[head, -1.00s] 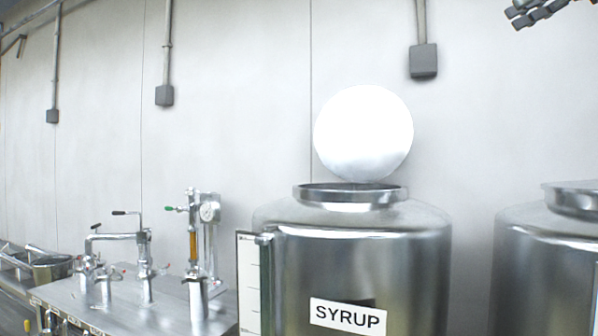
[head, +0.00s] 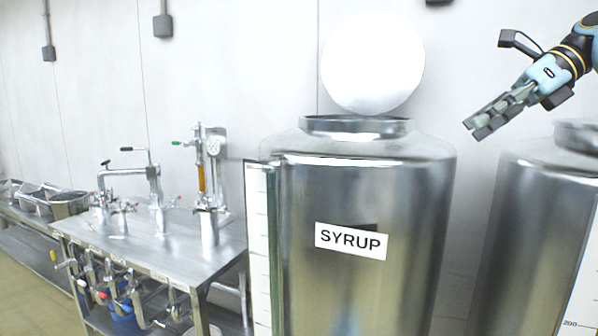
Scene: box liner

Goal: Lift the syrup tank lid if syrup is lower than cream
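The steel syrup tank (head: 415,230), with its SYRUP label (head: 350,241), stands upright in the middle of the head view. Its round, bright lid (head: 373,62) stands raised behind the open-looking neck (head: 340,128). A white level gauge (head: 258,245) runs down the tank's left side; I cannot read its level. A second tank (head: 535,215) is cut off at the right, its label out of view. My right gripper (head: 476,131) hangs right of the syrup tank's neck, apart from both tanks; its finger gap is unclear. My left gripper is out of view.
A steel table (head: 160,265) with valves, pipes and a pump (head: 208,180) stands left of the syrup tank. A basin (head: 55,200) lies farther left. A partial gauge (head: 580,312) marked 200 shows on the second tank. The wall is close behind the tanks.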

